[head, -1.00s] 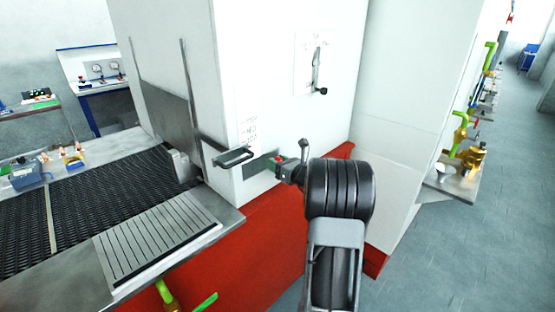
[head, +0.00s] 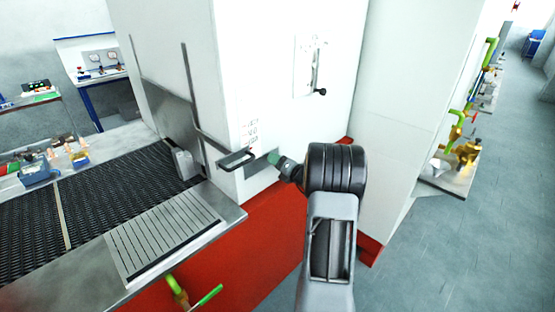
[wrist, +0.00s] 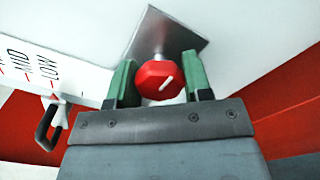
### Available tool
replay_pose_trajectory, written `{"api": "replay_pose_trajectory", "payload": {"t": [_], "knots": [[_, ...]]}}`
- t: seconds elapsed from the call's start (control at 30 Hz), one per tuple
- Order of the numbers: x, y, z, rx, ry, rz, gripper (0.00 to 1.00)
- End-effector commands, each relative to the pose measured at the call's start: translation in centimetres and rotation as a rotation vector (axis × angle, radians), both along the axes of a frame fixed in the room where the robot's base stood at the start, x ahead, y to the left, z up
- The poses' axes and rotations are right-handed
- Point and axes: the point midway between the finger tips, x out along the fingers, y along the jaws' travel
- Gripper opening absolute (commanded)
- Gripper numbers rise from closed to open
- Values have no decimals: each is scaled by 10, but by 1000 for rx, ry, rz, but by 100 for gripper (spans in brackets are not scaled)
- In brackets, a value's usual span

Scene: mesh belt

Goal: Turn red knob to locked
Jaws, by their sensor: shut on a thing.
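The red knob (wrist: 160,82) shows in the wrist view as a faceted red cap with a white line on its face. The line runs slantwise, from lower left to upper right. The knob stands out from a grey metal plate (wrist: 165,33) on the white wall. My gripper (wrist: 159,76) has its green fingers on either side of the knob and is shut on it. In the head view my gripper (head: 273,158) is at the plate low on the white housing (head: 290,55), and the knob is hidden there.
A black handle (head: 237,158) sticks out just left of my gripper; it also shows in the wrist view (wrist: 47,125) beside a MID and LOW scale. A small lever (head: 318,91) is higher on the housing. The mesh belt (head: 110,200) lies left.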

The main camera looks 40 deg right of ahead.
Motion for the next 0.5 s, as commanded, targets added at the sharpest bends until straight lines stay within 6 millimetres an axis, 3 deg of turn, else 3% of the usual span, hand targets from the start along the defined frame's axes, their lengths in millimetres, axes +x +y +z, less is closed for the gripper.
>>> {"api": "replay_pose_trajectory", "payload": {"t": [0.5], "knots": [[0,0,-1,42,8,0,22]]}}
